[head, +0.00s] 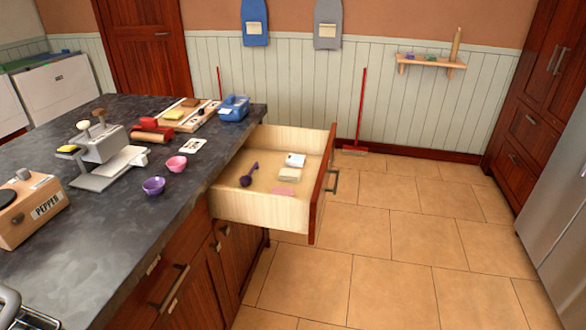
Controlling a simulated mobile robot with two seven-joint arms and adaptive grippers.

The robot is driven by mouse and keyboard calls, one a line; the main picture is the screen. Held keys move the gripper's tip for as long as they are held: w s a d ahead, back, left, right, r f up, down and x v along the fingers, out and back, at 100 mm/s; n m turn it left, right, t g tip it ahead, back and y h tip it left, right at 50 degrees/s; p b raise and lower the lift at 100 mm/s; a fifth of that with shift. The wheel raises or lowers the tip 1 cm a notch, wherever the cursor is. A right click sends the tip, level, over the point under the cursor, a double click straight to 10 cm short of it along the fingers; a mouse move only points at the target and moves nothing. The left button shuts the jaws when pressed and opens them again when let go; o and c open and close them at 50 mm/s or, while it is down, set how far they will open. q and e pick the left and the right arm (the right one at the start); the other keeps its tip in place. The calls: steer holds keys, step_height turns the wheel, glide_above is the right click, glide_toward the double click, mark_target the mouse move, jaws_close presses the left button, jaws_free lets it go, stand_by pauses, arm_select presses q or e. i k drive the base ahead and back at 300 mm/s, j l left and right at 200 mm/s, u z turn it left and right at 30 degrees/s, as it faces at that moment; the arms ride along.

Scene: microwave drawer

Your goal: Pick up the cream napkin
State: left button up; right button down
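The cream napkin (290,174) appears to be the small folded cream block lying in the open drawer (262,211). It lies flat on the drawer floor, between a white item with a dark mark (295,160) behind it and a flat pink item (284,192) in front of it. A purple spoon-like utensil (249,177) lies to its left in the same drawer. The drawer is pulled out to the right of the counter and open at the top. Neither of my grippers can be made out in the head view.
The dark counter (107,240) holds a purple bowl (153,186), a pink bowl (176,164), a grey slicer-like device (103,152) and a wooden PEPPER box (30,209). A blue container (234,108) stands near its far corner. The tiled floor (390,250) right of the drawer is clear.

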mark_target(286, 174)
steer(key=u, duration=0.45)
steer(key=i+l+u, duration=0.2)
steer(key=l+u, duration=0.15)
steer(key=i+l+u, duration=0.15)
steer(key=l+u, duration=0.15)
steer(key=l, duration=0.3)
steer(key=i+l+u, duration=0.15)
steer(key=l+u, duration=0.2)
steer(key=l, duration=0.2)
steer(key=l+u, duration=0.35)
steer(key=l, duration=0.15)
